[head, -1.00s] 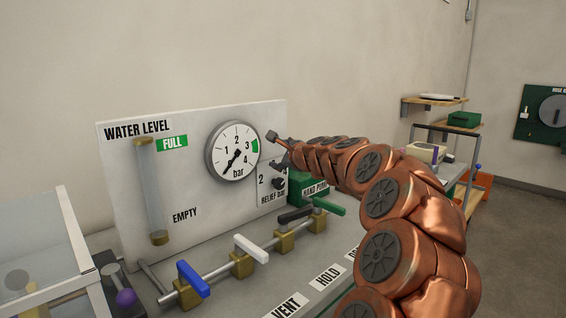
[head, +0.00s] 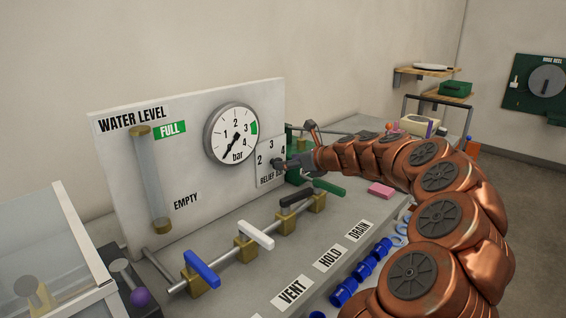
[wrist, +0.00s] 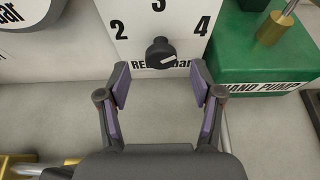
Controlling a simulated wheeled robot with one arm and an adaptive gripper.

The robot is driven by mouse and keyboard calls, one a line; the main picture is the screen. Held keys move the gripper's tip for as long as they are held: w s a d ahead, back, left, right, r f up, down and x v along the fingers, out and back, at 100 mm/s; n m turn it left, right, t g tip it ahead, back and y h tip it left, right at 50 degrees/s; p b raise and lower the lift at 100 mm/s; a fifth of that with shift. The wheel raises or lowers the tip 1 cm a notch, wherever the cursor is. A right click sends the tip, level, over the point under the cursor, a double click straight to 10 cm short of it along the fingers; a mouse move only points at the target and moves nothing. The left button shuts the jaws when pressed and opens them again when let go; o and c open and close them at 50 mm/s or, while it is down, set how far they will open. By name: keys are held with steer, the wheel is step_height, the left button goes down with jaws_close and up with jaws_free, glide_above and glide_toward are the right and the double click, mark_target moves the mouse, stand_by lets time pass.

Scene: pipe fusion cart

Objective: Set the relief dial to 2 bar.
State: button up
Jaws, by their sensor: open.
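The relief dial is a small black knob (wrist: 161,54) on a white plate (head: 262,172) marked 2, 3 and 4. In the wrist view a short white mark shows at the knob's lower right; I cannot tell which number it indicates. My gripper (wrist: 161,84) is open and empty. Its two purple-padded fingers are spread to either side, just below the knob in the wrist view, and do not appear to touch it. In the head view my gripper partly covers the knob and the plate's right side.
A pressure gauge (head: 231,134) is left of the plate; its needle points lower left. The green hand pump (wrist: 262,55) stands close on the right. Valves with blue (head: 203,268), white (head: 255,235) and black (head: 297,196) handles line the bench below. A pink block (head: 381,190) lies right.

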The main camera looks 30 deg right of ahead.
steer(key=shift+x, duration=2.15)
steer(key=shift+d, duration=0.1)
steer(key=c, duration=1.1)
